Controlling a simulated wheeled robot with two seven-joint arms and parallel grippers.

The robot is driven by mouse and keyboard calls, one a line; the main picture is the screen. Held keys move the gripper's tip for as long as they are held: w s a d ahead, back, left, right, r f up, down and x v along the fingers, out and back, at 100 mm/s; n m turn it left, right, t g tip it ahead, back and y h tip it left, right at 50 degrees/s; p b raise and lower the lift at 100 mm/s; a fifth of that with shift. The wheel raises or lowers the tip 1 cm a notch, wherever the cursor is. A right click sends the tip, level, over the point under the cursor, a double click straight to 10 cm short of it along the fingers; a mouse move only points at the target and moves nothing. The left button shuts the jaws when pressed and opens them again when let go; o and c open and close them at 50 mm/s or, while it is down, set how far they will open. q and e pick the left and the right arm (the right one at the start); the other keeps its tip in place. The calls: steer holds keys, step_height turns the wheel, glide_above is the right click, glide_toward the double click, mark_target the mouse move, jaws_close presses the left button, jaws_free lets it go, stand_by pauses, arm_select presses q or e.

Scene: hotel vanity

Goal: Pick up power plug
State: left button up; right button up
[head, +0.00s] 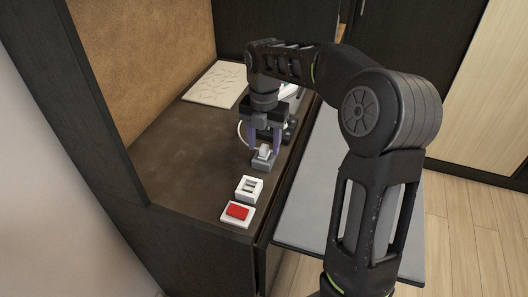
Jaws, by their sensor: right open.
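A small whitish-grey piece that looks like the power plug (264,151) sits upright on a small grey base (265,164) on the dark brown counter. My right gripper (265,148) points down over it, with its purple-grey fingers open on either side of the piece. I cannot tell whether the fingers touch it. My left gripper is not in view.
In front stand a white slotted block (249,188) and a white plate with a red top (238,212). A pale textured panel (214,86) lies at the back. A dark side wall (90,95) bounds the counter on the left. The counter's left middle is clear.

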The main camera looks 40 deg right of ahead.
steer(key=shift+f, duration=0.8)
jaws_close()
stand_by(0.4)
